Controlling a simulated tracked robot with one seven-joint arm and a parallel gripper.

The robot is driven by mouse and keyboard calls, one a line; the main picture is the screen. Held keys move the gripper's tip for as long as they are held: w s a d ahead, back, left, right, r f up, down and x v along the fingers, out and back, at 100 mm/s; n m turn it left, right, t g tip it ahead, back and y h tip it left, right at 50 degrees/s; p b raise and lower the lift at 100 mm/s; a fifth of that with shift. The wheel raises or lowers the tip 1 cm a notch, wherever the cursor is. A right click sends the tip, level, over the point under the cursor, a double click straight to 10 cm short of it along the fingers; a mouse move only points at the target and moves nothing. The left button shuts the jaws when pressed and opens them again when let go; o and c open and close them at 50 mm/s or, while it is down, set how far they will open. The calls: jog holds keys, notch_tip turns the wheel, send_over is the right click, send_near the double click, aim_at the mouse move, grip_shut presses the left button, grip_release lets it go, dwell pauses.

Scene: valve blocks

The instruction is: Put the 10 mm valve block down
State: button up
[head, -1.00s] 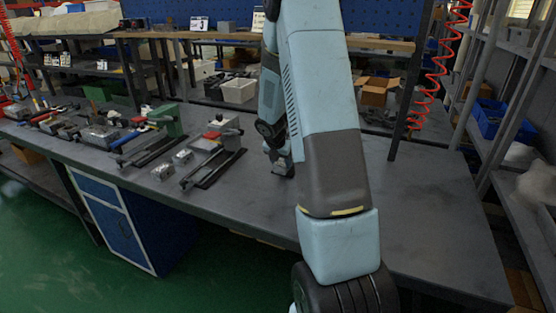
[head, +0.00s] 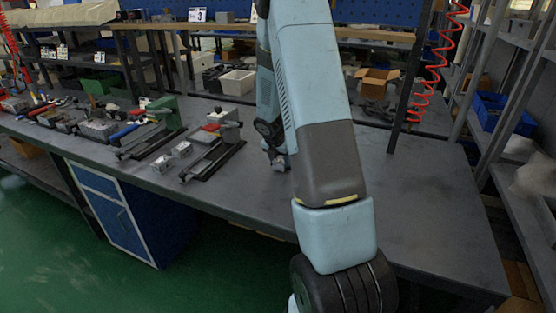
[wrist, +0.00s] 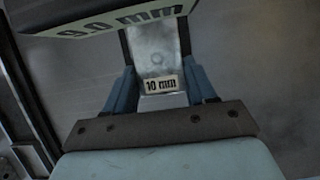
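The 10 mm valve block (wrist: 158,50) is a grey metal block with a white "10 mm" label, seen in the wrist view. It sits between the two blue fingers of my gripper (wrist: 160,80), which appear closed against its sides. In the head view my gripper (head: 277,160) is low over the grey workbench (head: 235,190), right of the fixtures. The held block cannot be made out there, and I cannot tell whether it touches the bench.
A plate labelled "9.0 mm" (wrist: 120,18) is close by in the wrist view. Two small metal blocks (head: 162,163) (head: 182,149) stand left of my gripper. A red-topped fixture (head: 212,145) is nearer. The bench at right (head: 430,210) is clear.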

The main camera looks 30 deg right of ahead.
jog(key=o, duration=0.4)
jog(key=shift+o, duration=0.2)
jog(key=shift+r, duration=0.1)
jog(key=v, duration=1.3)
jog(key=shift+r, duration=0.2)
jog(key=shift+a, duration=0.1)
